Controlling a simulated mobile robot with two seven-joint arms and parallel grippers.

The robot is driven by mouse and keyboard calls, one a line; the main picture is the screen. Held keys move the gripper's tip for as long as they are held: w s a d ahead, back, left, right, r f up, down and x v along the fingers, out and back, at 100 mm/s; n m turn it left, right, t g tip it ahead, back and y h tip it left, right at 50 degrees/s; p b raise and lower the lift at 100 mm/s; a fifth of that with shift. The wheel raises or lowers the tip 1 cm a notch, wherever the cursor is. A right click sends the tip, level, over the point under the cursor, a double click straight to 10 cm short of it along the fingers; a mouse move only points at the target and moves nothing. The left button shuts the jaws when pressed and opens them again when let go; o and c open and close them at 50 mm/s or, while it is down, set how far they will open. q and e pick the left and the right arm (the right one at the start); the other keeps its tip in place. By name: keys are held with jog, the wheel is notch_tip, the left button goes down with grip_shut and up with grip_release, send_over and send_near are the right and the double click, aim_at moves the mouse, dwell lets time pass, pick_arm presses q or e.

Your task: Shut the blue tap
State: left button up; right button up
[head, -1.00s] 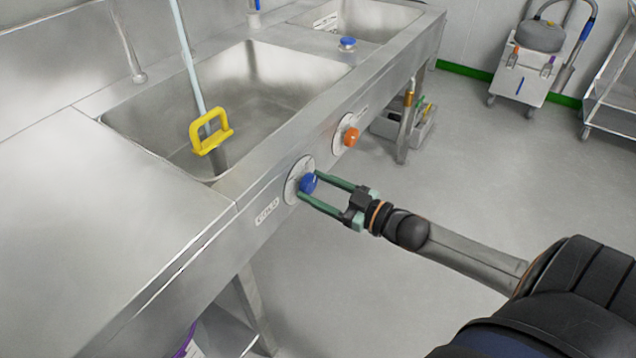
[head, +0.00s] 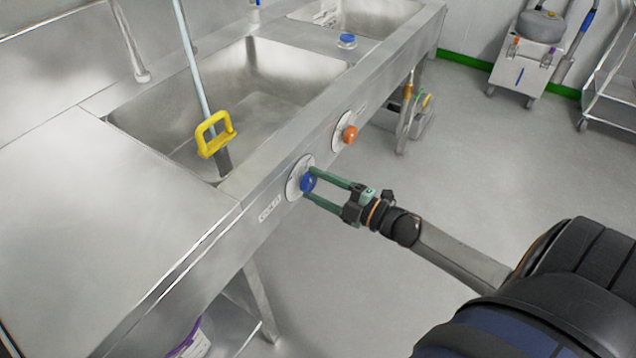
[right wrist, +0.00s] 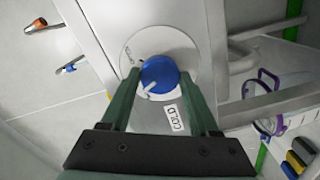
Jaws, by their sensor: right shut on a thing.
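The blue tap (head: 308,183) is a round knob on a pale disc on the front panel of the steel sink unit. A label reading COLD is beside it. In the right wrist view the blue knob (right wrist: 159,75) has a white pointer mark toward its lower left. My right gripper (head: 312,184) has its green fingers on either side of the knob and is shut on it. The fingers also show in the right wrist view (right wrist: 160,88). My left gripper is not in view.
An orange knob (head: 350,134) is on the same panel, farther along. A blue-capped item (head: 347,41) is on the ledge. A grey trolley (head: 521,72) stands at the back right.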

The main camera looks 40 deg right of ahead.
jog(key=n, duration=0.4)
jog(key=shift+n, duration=0.3)
dwell(0.4)
jog(key=o, duration=1.4)
